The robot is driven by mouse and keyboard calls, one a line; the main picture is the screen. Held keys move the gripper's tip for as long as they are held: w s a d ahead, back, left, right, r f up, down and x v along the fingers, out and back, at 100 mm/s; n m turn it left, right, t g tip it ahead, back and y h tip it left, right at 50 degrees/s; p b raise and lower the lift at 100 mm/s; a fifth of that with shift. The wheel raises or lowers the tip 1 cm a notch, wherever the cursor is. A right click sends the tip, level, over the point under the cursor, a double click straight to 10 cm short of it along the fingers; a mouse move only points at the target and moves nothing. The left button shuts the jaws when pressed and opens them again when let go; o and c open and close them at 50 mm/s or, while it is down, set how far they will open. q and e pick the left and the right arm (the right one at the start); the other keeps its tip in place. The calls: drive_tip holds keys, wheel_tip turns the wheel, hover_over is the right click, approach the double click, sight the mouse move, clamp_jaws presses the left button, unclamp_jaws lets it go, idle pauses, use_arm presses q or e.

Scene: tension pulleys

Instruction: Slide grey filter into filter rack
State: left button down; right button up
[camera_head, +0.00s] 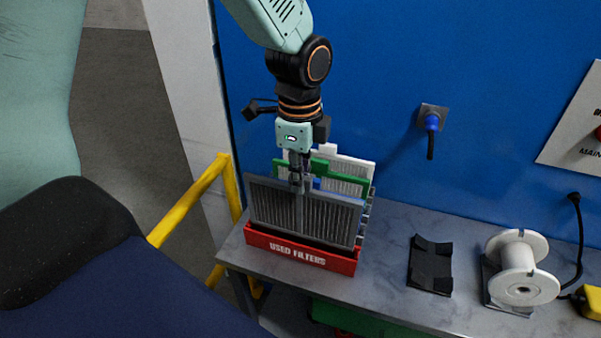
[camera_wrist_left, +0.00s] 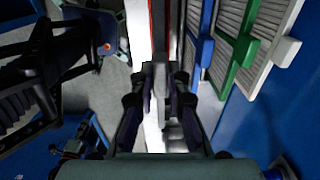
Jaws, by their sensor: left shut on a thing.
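The grey filter (camera_head: 278,207), a framed pleated panel, stands nearly upright at the front of the red filter rack (camera_head: 300,258) marked "USED FILTERS". My left gripper (camera_head: 297,184) points down and is shut on the middle of the grey filter's top edge. The filter's lower edge is at or just above the rack's front wall; I cannot tell how deep it sits. In the left wrist view the fingers (camera_wrist_left: 162,90) close around a narrow edge, with the filter largely hidden below them. My right gripper is not in view.
Behind the grey filter stand a green filter (camera_head: 350,183), a white filter (camera_head: 363,165) and a partly hidden blue one (camera_wrist_left: 198,45). A blue wall rises behind the grey table (camera_head: 390,285). A black holder (camera_head: 430,268) and a white spool (camera_head: 517,262) stand to the right.

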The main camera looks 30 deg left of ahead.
use_arm(q)
drive_tip(key=shift+f, duration=0.1)
drive_tip(key=shift+f+b, duration=0.45)
drive_tip(key=shift+f, duration=1.2)
drive_tip(key=shift+p, duration=0.5)
drive_tip(key=shift+f, duration=0.15)
drive_tip(key=shift+f+b, duration=0.35)
drive_tip(key=shift+f, duration=0.9)
drive_tip(key=c, duration=1.3)
unclamp_jaws()
drive_tip(key=shift+o, duration=0.2)
